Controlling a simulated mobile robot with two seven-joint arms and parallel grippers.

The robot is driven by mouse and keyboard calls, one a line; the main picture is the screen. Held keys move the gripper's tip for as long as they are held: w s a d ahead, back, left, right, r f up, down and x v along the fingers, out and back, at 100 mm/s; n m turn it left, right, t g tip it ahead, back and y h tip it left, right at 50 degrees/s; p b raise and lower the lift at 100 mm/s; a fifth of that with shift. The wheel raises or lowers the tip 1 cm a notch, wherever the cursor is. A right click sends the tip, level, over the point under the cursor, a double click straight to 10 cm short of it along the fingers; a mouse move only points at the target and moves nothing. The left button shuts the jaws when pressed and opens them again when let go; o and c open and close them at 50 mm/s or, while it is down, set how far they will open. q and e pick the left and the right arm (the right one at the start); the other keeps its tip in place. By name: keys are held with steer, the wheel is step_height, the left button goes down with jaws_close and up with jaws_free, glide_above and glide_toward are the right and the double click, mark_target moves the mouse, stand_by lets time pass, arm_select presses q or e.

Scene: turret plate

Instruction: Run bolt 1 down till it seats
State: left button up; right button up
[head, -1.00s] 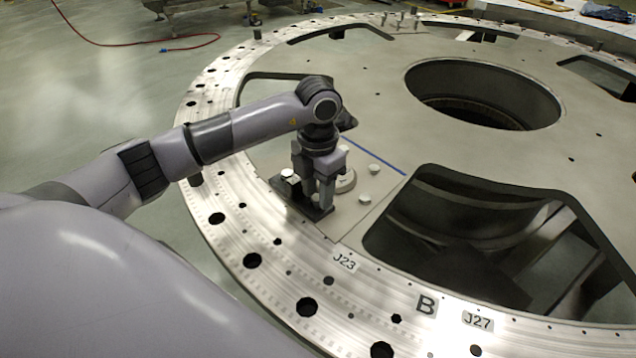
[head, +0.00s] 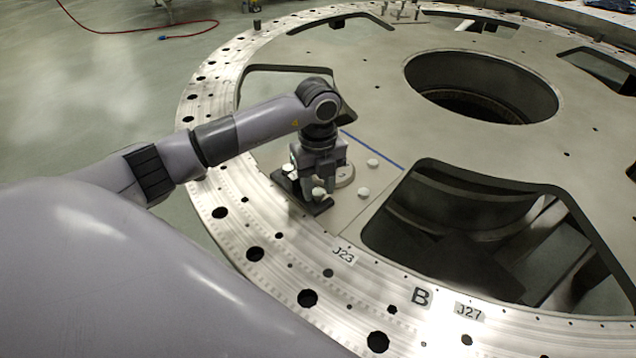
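My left gripper (head: 319,184) points down over a dark block (head: 316,208) on the plate near the ring's inner edge. A pale bolt head (head: 319,194) shows at the fingertips; whether the fingers touch it is too small to tell. A second pale bolt head (head: 288,169) is at the block's left end, close beside the gripper. Two more pale bolt heads, one nearer (head: 363,191) and one farther (head: 372,162), stand on the plate to the right. No number shows on the bolts. My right gripper is not in view.
A round pale disc (head: 345,175) sits just right of the gripper, partly hidden by it. A large opening (head: 450,230) lies to the right. The turret plate (head: 400,140) is bare beyond a blue line. Several short pins (head: 400,12) stand far off.

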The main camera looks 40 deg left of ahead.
arm_select(q)
steer(key=n, duration=0.6)
steer(key=shift+n, duration=0.4)
steer(key=n, duration=0.6)
